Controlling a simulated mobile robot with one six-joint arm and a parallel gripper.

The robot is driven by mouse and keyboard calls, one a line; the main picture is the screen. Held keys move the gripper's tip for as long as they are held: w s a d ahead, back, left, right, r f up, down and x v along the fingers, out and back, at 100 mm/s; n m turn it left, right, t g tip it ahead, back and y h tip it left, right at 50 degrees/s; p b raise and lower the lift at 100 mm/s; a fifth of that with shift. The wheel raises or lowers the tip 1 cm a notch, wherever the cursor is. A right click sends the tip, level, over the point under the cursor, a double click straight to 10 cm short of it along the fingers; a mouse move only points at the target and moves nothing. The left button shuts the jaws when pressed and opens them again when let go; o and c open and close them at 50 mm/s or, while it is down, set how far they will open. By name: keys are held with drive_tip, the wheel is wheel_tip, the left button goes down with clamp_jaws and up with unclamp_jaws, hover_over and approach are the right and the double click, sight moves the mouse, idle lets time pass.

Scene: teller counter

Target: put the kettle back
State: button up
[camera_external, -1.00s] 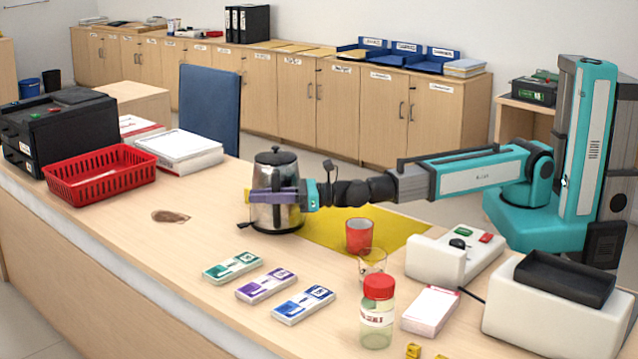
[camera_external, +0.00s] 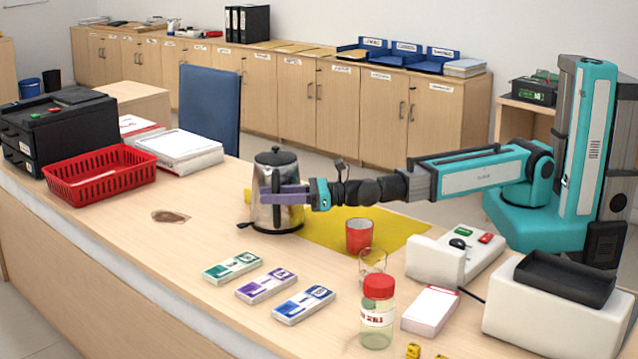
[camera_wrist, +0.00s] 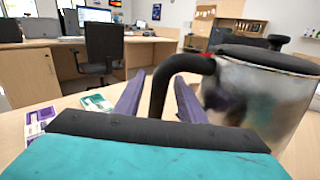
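The kettle (camera_external: 276,170), steel with a black lid and handle, stands upright on the counter at the left edge of the yellow mat (camera_external: 330,226). Whether its base is partly on the mat is hard to tell. My gripper (camera_external: 267,197) reaches in from the right, its purple fingers level across the near side of the kettle. In the wrist view my gripper (camera_wrist: 158,82) is open, with the black handle (camera_wrist: 160,93) passing between the fingers and the kettle body (camera_wrist: 265,100) to the right. Gaps show beside the handle.
A red cup (camera_external: 359,236), a clear glass (camera_external: 372,262) and a red-lidded jar (camera_external: 377,315) stand right of the kettle. Several banknote-like packs (camera_external: 266,285) lie in front. A brown stain (camera_external: 171,216) marks the counter, with a red basket (camera_external: 100,176) further left.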

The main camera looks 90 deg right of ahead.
drive_tip(key=s+p, duration=0.2)
drive_tip(key=s, duration=0.1)
drive_tip(key=shift+s+d+r, duration=0.1)
drive_tip(key=shift+s, duration=0.3)
drive_tip(key=shift+s+p, duration=0.3)
drive_tip(key=shift+p, duration=0.7)
drive_tip(key=shift+s+p, duration=0.4)
drive_tip(key=shift+p, duration=0.75)
drive_tip(key=s+p, duration=0.1)
drive_tip(key=p, duration=0.2)
drive_tip(key=shift+s+p, duration=0.1)
drive_tip(key=shift+p, duration=0.2)
drive_tip(key=s+p, duration=0.1)
drive_tip(key=p, duration=0.5)
drive_tip(key=shift+s, duration=0.15)
drive_tip(key=s+p, duration=0.1)
drive_tip(key=p, duration=0.3)
drive_tip(key=shift+s+p, duration=0.2)
drive_tip(key=shift+p, duration=0.15)
